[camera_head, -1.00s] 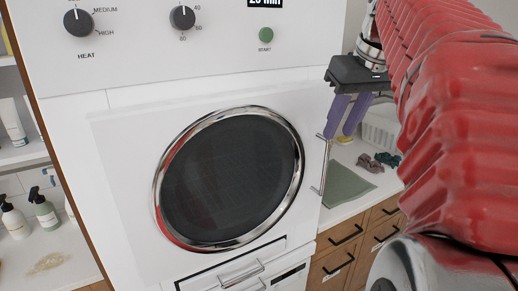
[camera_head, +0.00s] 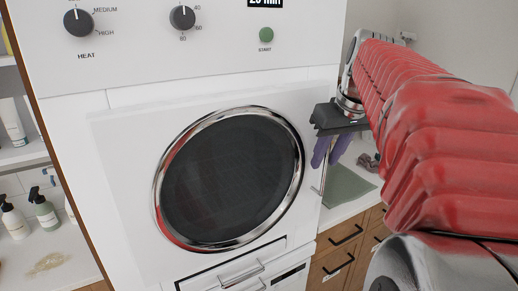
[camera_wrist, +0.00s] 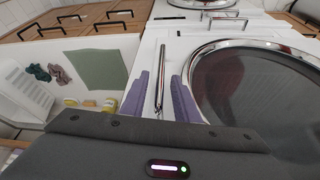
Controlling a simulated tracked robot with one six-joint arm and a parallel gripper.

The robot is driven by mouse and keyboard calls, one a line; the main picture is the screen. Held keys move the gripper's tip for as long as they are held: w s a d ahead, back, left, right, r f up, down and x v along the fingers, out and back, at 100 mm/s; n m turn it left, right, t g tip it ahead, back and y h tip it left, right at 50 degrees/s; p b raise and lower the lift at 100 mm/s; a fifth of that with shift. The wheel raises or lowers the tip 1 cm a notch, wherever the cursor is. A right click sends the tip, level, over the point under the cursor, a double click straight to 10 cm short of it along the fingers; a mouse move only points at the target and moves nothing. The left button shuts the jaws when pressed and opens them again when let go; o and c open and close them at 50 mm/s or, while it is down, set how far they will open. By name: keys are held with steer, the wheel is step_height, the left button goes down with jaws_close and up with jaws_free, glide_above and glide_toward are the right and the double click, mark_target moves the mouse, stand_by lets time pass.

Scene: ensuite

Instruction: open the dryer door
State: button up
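The dryer door (camera_head: 130,135) is a white panel with a round dark window (camera_head: 230,178) in a chrome ring, and it looks closed. Its vertical silver bar handle (camera_head: 324,170) is at the right edge. In the wrist view the handle (camera_wrist: 158,78) lies between the two purple fingers of my gripper (camera_wrist: 160,98), with gaps on both sides. In the head view my gripper (camera_head: 326,152) is at the handle's upper part, fingers pointing down. It is open. I cannot tell whether the fingertips reach fully past the bar.
A control panel with a green start button (camera_head: 266,35) is above the door. A drawer handle (camera_head: 242,274) is below. To the right is a counter with a green mat (camera_head: 345,187) and wooden drawers (camera_head: 340,244). Bottles (camera_head: 44,210) stand on shelves at left.

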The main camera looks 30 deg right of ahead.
steer(key=shift+c, duration=0.5)
jaws_close()
